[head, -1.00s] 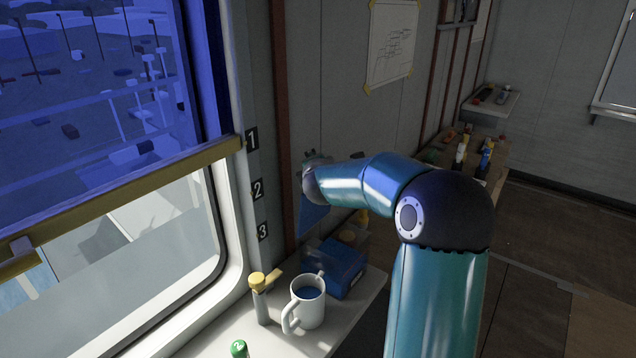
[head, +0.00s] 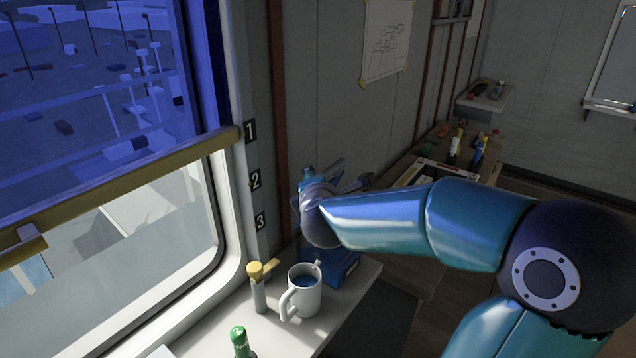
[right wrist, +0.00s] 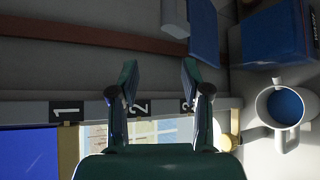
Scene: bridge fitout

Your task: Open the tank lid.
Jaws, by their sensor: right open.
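A blue box (head: 345,266), which looks like the tank, stands on the white shelf against the wall. My right arm covers much of it in the head view; it also shows in the right wrist view (right wrist: 275,42). A separate blue panel (right wrist: 204,32) with a grey piece (right wrist: 174,16) at its edge, apparently the raised lid, stands beyond the box. My right gripper (head: 340,177) is above and behind the box, near the wall. In the right wrist view its fingers (right wrist: 158,72) are apart with nothing between them. My left gripper is out of view.
A white mug (head: 306,298) with blue contents stands close in front of the box. A yellow-topped grey post (head: 259,295) and a green-capped bottle (head: 240,342) stand nearby on the shelf (head: 275,338). The window (head: 150,235) borders the shelf at left.

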